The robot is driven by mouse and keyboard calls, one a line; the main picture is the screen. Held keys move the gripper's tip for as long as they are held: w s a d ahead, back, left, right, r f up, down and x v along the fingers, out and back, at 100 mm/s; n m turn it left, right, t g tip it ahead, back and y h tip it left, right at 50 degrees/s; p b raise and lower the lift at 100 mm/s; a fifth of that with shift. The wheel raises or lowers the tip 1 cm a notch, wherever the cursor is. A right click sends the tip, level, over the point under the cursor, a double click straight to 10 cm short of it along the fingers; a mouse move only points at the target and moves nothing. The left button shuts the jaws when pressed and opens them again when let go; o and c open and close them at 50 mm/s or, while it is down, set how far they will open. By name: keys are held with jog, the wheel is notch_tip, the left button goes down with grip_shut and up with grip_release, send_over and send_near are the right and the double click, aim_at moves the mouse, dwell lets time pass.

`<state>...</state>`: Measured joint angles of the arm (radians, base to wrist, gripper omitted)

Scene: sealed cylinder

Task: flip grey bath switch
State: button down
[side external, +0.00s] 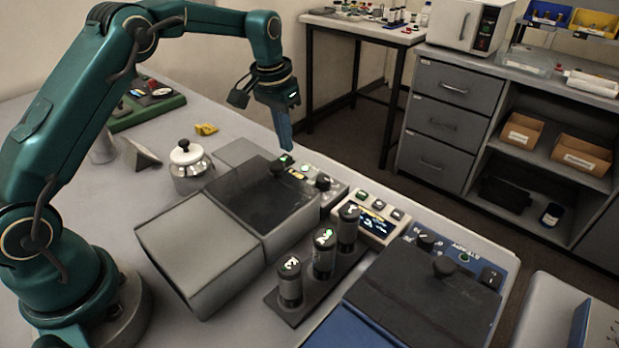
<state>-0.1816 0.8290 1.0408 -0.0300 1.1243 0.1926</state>
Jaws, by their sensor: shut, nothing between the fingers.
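The grey bath (222,248) stands in the middle of the bench, with a dark lid (262,203) on its top. Its control panel (334,195) faces right and carries a small green-lit display (304,169) and a dark dial (323,182). A dark part with a green glow, perhaps the switch (284,160), sits at the panel's far end. My gripper (287,148) points down just above that end, its fingers shut and empty. I cannot tell whether the fingertips touch the panel. The switch's position is too small to read.
A rack with three dark numbered cylinders (324,253) stands right of the grey bath, before a small display unit (376,221). A blue bath (486,254) with a dark lid is further right. A silver pot (188,170) stands behind left, near a yellow piece (206,129).

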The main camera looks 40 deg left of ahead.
jog(key=shift+f, duration=0.9)
dwell(0.6)
jog(key=shift+r, duration=3.5)
notch_tip(320, 180, up, 8)
jog(key=t, duration=0.2)
send_over(287, 157)
jog(key=s+d, duration=0.2)
jog(key=s+d+r+t, duration=0.1)
jog(key=s+d+r, duration=0.2)
jog(key=s+r, duration=0.35)
jog(key=s+d+f, duration=0.1)
jog(key=s+f, duration=0.4)
jog(key=s, duration=0.3)
jog(key=s+f, duration=0.6)
jog(key=s, duration=0.3)
jog(key=shift+d+t, duration=0.3)
jog(key=shift+d, duration=0.05)
